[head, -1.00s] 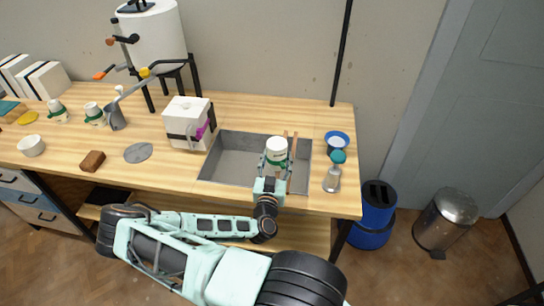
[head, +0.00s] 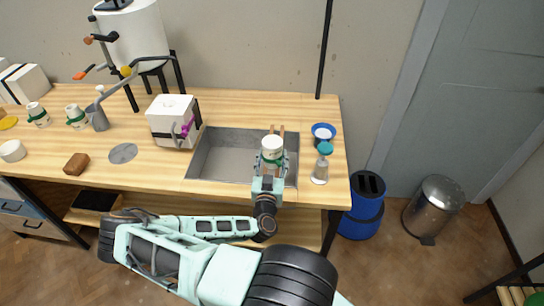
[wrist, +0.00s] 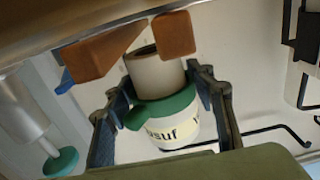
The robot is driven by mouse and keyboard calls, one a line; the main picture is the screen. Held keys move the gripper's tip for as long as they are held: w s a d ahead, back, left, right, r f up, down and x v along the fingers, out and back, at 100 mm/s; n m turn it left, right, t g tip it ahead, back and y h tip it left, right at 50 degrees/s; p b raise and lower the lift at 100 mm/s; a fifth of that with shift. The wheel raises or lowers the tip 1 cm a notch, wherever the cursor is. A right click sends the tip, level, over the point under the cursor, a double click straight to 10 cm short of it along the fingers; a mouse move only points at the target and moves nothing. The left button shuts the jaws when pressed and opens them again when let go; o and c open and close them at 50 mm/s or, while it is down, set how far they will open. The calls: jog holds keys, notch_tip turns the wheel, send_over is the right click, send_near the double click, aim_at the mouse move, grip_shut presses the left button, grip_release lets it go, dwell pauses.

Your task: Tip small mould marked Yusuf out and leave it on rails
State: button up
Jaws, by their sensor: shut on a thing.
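The small mould (head: 272,147) is white with a green band. In the wrist view the mould (wrist: 178,130) shows part of a name, "usuf", on a pale label. My gripper (head: 270,165) is shut on it, with one finger (wrist: 163,118) on each side of the green band. The mould is above the right part of the grey basin. The rails (head: 282,131) are brown bars behind the mould in the head view. The rails (wrist: 176,35) also show close to the mould in the wrist view. I cannot tell whether mould and rails touch.
Two similar green-banded moulds (head: 76,117) stand far left. A white tank (head: 135,40) stands behind.

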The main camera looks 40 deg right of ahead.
jog(key=shift+f+b, duration=0.4)
jog(key=shift+f, duration=0.05)
dwell(0.4)
jog(key=o, duration=1.6)
jog(key=shift+o, duration=0.3)
jog(key=shift+f, duration=0.15)
jog(key=shift+s, duration=0.1)
